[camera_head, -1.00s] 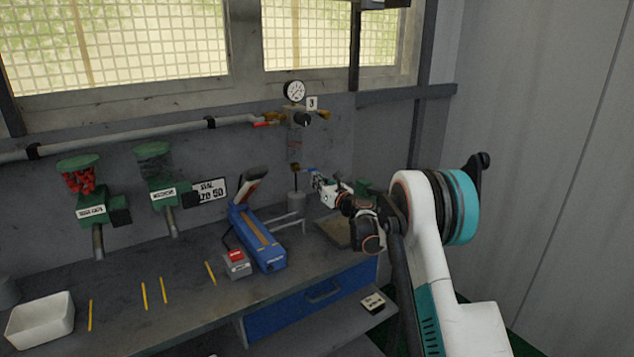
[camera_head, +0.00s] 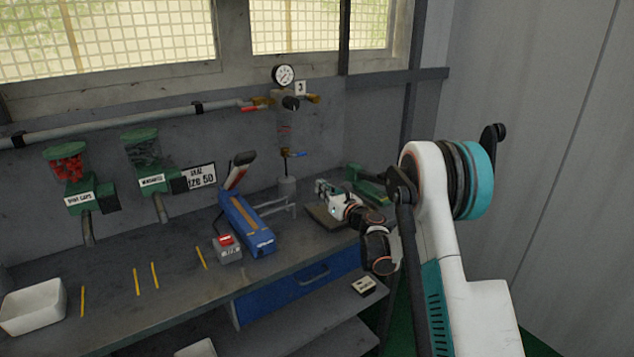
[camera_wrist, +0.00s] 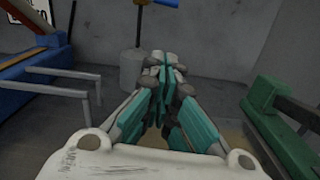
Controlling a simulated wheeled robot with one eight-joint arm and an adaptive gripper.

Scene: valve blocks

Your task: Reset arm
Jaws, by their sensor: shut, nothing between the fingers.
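My gripper (camera_head: 322,189) is above the right part of the workbench, just right of the blue sealer and short of the grey cylinder at the wall. In the wrist view its teal and grey fingers (camera_wrist: 163,78) are closed together with nothing between them. My arm reaches in from the right side of the head view. The blue-handled valve (camera_head: 294,154) sits on the vertical pipe above the grey cylinder (camera_head: 287,187). The gripper is apart from the valve and lower than it. The cylinder also shows behind the fingers in the wrist view (camera_wrist: 132,66).
The blue sealer (camera_head: 240,215) with metal prongs stands left of my gripper. A green device (camera_head: 366,186) is on the right. A gauge (camera_head: 284,75) and red-handled valve (camera_head: 252,107) are on the wall. Dispensers, a white bin (camera_head: 33,307) and yellow strips are farther left.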

